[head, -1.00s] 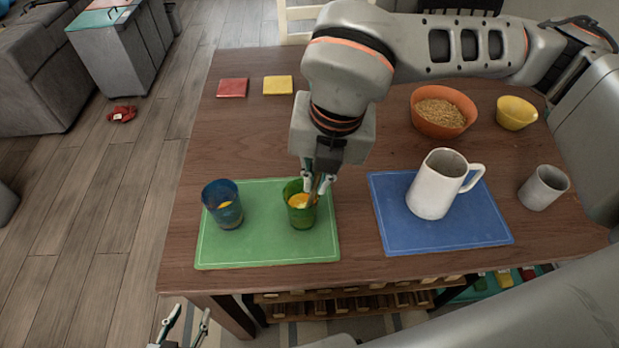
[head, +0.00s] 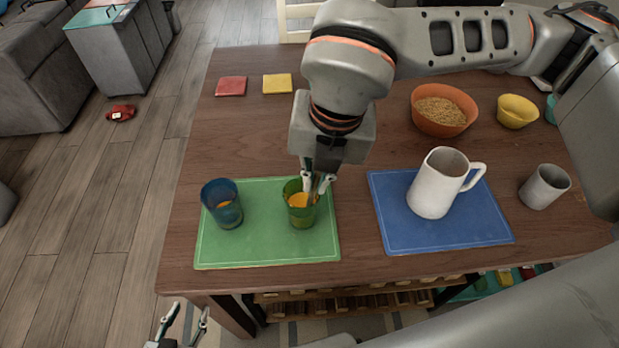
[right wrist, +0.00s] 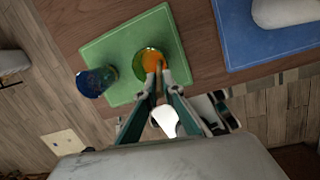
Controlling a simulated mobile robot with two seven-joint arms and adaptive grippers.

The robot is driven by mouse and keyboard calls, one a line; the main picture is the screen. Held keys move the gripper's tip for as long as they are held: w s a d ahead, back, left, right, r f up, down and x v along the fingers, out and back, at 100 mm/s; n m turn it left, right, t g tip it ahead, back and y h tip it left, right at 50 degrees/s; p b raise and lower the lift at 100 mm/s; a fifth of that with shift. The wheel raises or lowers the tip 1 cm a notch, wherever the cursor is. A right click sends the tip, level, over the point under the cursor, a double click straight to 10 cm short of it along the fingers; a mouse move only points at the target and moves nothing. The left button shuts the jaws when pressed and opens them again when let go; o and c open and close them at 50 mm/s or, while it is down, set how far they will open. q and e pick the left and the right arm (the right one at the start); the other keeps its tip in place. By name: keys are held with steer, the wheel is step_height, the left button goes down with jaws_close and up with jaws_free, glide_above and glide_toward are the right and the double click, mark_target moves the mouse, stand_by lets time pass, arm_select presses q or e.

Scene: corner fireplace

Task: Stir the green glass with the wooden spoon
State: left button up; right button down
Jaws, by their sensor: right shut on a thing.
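The green glass (head: 301,217) stands upright on the green mat (head: 264,254), with orange-yellow contents. It also shows in the right wrist view (right wrist: 140,73). My right gripper (head: 318,183) is above the glass's right rim, pointing down, shut on the wooden spoon (head: 315,192). Little of the spoon shows; its lower end reaches into the glass and is hidden there. In the right wrist view the fingertips (right wrist: 158,72) meet over the glass's edge. My left gripper (head: 184,324) is open and empty, low at the table's front left edge.
A blue glass (head: 222,208) with orange contents stands left of the green one. A white jug (head: 433,190) stands on a blue mat (head: 400,238). A grey cup (head: 544,187), an orange bowl (head: 440,122) and a yellow bowl (head: 516,113) are at right.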

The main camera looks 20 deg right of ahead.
arm_select(q)
steer(key=shift+s+f, duration=0.1)
steer(key=shift+s, duration=0.05)
arm_select(e)
steer(key=shift+a, duration=0.6)
steer(key=shift+s+d+r+p, duration=0.1)
steer(key=shift+r+p, duration=0.45)
steer(key=shift+r, duration=0.55)
arm_select(q)
steer(key=shift+w+a+r+p, duration=0.1)
steer(key=shift+w+r+p, duration=0.1)
steer(key=shift+r+p, duration=0.9)
steer(key=shift+w+r+p, duration=0.2)
steer(key=shift+r+p, duration=0.45)
steer(key=shift+r, duration=0.75)
arm_select(e)
step_height(320, 180, up, 8)
steer(key=s, duration=0.1)
steer(key=shift+s+d+f, duration=0.2)
steer(key=shift+s, duration=0.05)
